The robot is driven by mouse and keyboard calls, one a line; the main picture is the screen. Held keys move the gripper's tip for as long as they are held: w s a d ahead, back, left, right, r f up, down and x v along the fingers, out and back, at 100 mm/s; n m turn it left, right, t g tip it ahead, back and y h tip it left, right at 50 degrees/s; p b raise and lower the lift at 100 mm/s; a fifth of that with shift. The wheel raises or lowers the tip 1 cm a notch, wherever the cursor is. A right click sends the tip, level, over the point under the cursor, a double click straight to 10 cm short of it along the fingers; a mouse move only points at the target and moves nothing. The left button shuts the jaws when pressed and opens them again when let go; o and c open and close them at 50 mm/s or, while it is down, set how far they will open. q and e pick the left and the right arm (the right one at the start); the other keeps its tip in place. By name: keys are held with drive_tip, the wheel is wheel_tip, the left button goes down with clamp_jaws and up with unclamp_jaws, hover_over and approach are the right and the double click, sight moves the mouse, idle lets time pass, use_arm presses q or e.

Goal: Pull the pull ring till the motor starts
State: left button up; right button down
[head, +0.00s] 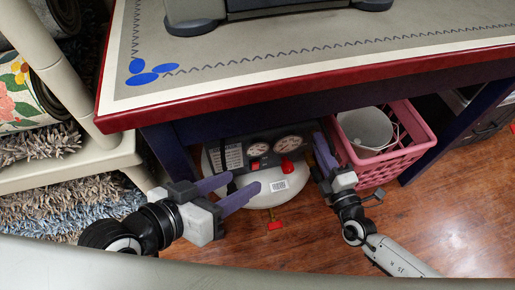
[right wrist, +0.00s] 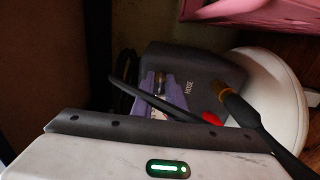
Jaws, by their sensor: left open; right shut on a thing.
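A compressor with a round white tank (head: 291,184) and a dark control panel (head: 231,157) stands on the floor under the table edge. The panel carries two gauges (head: 288,143) and a red knob (head: 287,166). My right gripper (head: 320,143) is at the panel's right end, shut on a small part there. My left gripper (head: 244,183) is open and empty, in front of the tank's left side.
A pink crate (head: 382,172) holding a white bucket (head: 366,128) stands close right of my right gripper. The red-edged tabletop (head: 300,76) overhangs the compressor. A red drain valve (head: 274,225) sticks out below the tank. Wooden floor (head: 440,228) is clear at the front right.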

drive_tip(key=shift+v, duration=0.95)
idle(0.6)
drive_tip(key=c, duration=1.9)
unclamp_jaws()
drive_tip(key=shift+c, duration=0.2)
